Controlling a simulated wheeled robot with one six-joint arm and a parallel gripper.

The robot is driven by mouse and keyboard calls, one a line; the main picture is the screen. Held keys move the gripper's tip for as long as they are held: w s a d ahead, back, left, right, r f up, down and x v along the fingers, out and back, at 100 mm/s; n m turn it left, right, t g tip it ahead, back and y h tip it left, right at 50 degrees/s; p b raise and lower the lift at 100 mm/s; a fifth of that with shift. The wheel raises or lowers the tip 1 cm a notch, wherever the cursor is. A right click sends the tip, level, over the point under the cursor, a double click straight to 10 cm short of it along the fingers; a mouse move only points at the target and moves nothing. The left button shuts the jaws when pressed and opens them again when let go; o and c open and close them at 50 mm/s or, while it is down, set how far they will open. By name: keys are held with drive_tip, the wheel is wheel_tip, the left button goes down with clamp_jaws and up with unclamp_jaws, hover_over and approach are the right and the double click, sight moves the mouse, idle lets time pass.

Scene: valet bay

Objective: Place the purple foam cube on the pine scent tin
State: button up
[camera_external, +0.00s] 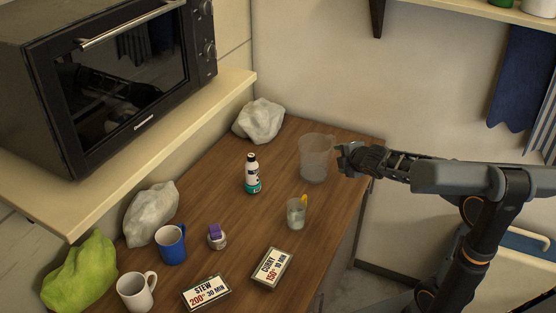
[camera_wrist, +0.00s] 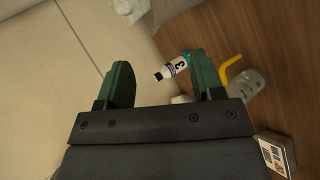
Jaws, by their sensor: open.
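The purple foam cube (camera_external: 215,230) rests on top of a small round silver tin (camera_external: 217,242), which looks like the pine scent tin, on the wooden table in the external view. My gripper (camera_external: 343,160) is well away from them, up and to the right, by the clear pitcher. In the wrist view my gripper (camera_wrist: 158,70) is open, with nothing held between its two dark green fingers. I cannot make out the cube in the wrist view.
A clear pitcher (camera_external: 314,158) stands close to my gripper. A bottle (camera_external: 252,175), a glass with a yellow item (camera_external: 297,213), a blue mug (camera_external: 171,245), a white mug (camera_external: 137,292), two signs (camera_external: 272,268) and several bags (camera_external: 152,214) share the table (camera_external: 210,200).

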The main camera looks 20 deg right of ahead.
drive_tip(key=s+d+f+m+g, duration=0.2)
drive_tip(key=s+m, duration=0.4)
drive_tip(key=s, duration=0.1)
drive_tip(key=s+d+f+m+g, duration=0.2)
drive_tip(key=s+m+g, duration=0.1)
drive_tip(key=s+m, duration=0.3)
drive_tip(key=s+d+f+m+g+h, duration=0.1)
drive_tip(key=s+d+f+m+g, duration=0.1)
drive_tip(key=s+m, duration=0.5)
drive_tip(key=shift+s+d+f+g, duration=0.4)
drive_tip(key=shift+s+d, duration=0.05)
drive_tip(key=shift+s, duration=0.35)
